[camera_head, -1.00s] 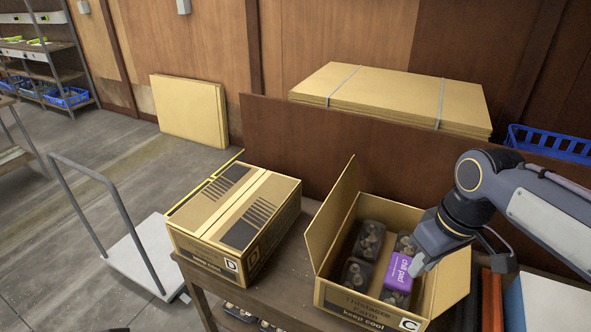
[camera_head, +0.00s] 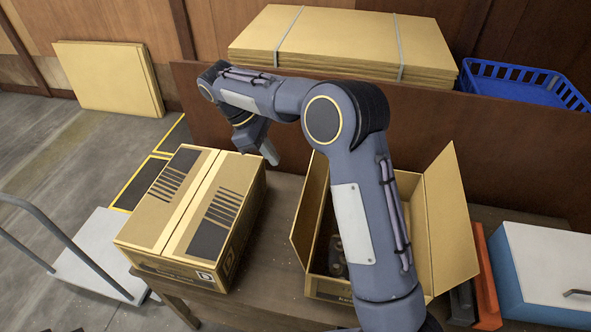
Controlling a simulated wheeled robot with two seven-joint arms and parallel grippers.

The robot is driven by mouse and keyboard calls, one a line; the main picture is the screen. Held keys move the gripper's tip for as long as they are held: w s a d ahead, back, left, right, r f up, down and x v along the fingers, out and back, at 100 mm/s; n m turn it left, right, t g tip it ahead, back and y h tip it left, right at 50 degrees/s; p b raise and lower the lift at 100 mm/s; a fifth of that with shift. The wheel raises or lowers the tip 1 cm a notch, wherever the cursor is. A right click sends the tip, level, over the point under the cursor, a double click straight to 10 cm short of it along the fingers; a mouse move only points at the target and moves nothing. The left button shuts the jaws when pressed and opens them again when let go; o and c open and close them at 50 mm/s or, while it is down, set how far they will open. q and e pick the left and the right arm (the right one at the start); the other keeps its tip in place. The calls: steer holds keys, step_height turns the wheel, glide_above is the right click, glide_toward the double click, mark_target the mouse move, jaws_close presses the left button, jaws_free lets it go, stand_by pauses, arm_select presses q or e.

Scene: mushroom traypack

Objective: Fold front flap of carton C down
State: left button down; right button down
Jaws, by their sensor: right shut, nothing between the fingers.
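Carton C (camera_head: 325,289) stands on the table at the centre right, partly behind my right arm. Its left flap (camera_head: 310,212) and its right flap (camera_head: 450,222) stand up and lean outward. I cannot make out a front flap; my arm covers much of the front. A few dark mushroom packs (camera_head: 336,258) show inside, and the rest of the contents are hidden. My right gripper (camera_head: 269,153) is shut and empty, pointing down between carton D and carton C's left flap, apart from that flap. My left gripper is not in view.
Closed carton D (camera_head: 195,215) stands to the left on the table. A brown panel (camera_head: 500,150) rises behind, with strapped flat cardboard (camera_head: 340,40) and a blue basket (camera_head: 525,85) beyond. An orange item (camera_head: 486,280) and a white-topped box (camera_head: 548,262) are at the right.

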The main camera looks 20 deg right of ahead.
mark_target(315, 189)
steer(key=s+d+f, duration=0.4)
steer(key=d, duration=0.1)
steer(key=shift+d+f+p, duration=0.25)
steer(key=shift+f+p, duration=0.05)
steer(key=shift+s+d, duration=0.1)
